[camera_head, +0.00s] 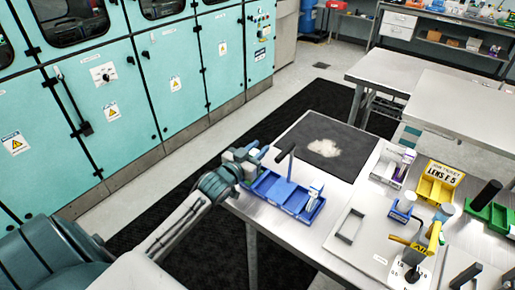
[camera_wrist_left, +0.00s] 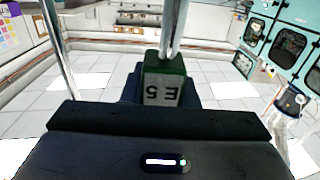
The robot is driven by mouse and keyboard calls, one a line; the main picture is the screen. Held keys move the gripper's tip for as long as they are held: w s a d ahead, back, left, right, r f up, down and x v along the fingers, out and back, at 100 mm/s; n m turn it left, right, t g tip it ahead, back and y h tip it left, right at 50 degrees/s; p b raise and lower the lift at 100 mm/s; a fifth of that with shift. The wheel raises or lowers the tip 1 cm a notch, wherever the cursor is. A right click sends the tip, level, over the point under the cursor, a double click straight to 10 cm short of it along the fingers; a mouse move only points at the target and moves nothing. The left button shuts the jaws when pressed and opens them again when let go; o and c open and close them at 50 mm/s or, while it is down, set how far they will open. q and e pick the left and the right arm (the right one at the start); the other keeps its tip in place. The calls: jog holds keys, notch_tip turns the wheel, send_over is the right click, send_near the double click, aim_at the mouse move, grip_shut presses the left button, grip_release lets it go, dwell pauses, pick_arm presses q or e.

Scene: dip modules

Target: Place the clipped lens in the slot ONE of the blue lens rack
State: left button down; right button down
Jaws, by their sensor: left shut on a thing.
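My left gripper (camera_head: 258,154) is at the back left edge of the blue rack, just above it. In the left wrist view a green block (camera_wrist_left: 165,66) with a pale label reading "E 5" upside down sits between the jaws, and two thin metal rods rise from it. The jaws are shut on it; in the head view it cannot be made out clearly. The blue rack (camera_head: 267,184) is a shallow tray with several compartments at the table's left edge. A small white and blue item (camera_head: 314,198) stands in its right part. Slot numbers are not readable.
A dark T-shaped handle (camera_head: 286,153) rises over the blue rack. A dark mat (camera_head: 348,172) lies behind. To the right are a grey frame (camera_head: 350,226), a yellow rack (camera_head: 434,186) with a lens sign, a green rack (camera_head: 490,213) and a yellow-armed stand (camera_head: 433,236).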

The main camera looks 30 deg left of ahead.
pick_arm(q)
jog(key=c, duration=1.6)
grip_release()
jog(key=shift+f, duration=0.1)
jog(key=o, duration=0.5)
jog(key=shift+c, duration=0.2)
pick_arm(e)
jog(key=shift+s+d+f, duration=0.1)
jog(key=shift+s, duration=0.95)
jog(key=shift+w, duration=0.15)
pick_arm(q)
jog(key=shift+s, duration=0.5)
jog(key=s+b, duration=0.3)
jog(key=s, duration=0.8)
jog(key=shift+a, duration=0.4)
pick_arm(e)
jog(key=shift+w+f, duration=0.15)
jog(key=shift+f, duration=1.55)
